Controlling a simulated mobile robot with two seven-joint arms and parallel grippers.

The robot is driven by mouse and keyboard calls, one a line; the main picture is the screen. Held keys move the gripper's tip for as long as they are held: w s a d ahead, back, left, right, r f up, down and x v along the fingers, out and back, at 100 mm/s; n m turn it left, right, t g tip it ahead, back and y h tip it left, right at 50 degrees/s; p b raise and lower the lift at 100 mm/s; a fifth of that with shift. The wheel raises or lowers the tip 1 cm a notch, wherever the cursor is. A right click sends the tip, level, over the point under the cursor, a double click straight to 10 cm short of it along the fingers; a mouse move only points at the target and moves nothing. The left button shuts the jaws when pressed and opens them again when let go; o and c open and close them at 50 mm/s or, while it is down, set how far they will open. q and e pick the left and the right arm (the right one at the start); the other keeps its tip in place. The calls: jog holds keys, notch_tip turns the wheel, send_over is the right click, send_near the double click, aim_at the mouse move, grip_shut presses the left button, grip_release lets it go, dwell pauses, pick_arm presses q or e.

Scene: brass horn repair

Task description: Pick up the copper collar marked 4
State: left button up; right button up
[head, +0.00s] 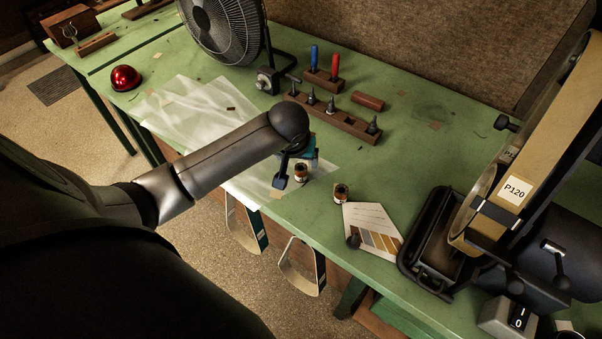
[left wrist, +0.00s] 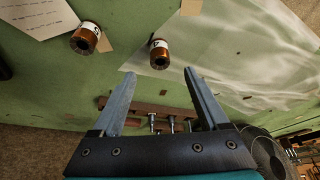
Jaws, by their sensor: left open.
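Two small copper collars with white label bands stand on the green bench. The nearer-to-gripper collar (head: 300,174) is right by my left gripper (head: 293,172); in the left wrist view this collar (left wrist: 159,56) lies just beyond the fingertips, between their lines. My left gripper, also in the left wrist view (left wrist: 160,74), is open and empty. The other collar (head: 341,193) stands to the right, by the sample card; in the left wrist view it (left wrist: 85,41) is at upper left. My right gripper is not in view.
A sample card (head: 371,225) lies right of the collars, before a belt sander (head: 480,210). A wooden rack (head: 352,124) with several pegs stands behind. A translucent sheet (head: 190,110) covers the bench at left. A fan (head: 226,28) and red dome (head: 125,78) stand farther back.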

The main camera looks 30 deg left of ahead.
aim_at(301, 168)
pick_arm(q)
jog(key=shift+b+x, duration=0.85)
jog(key=shift+x, duration=3.4)
jog(key=shift+w+r, duration=0.1)
jog(key=shift+w, duration=0.05)
jog(key=shift+c, duration=0.2)
grip_shut()
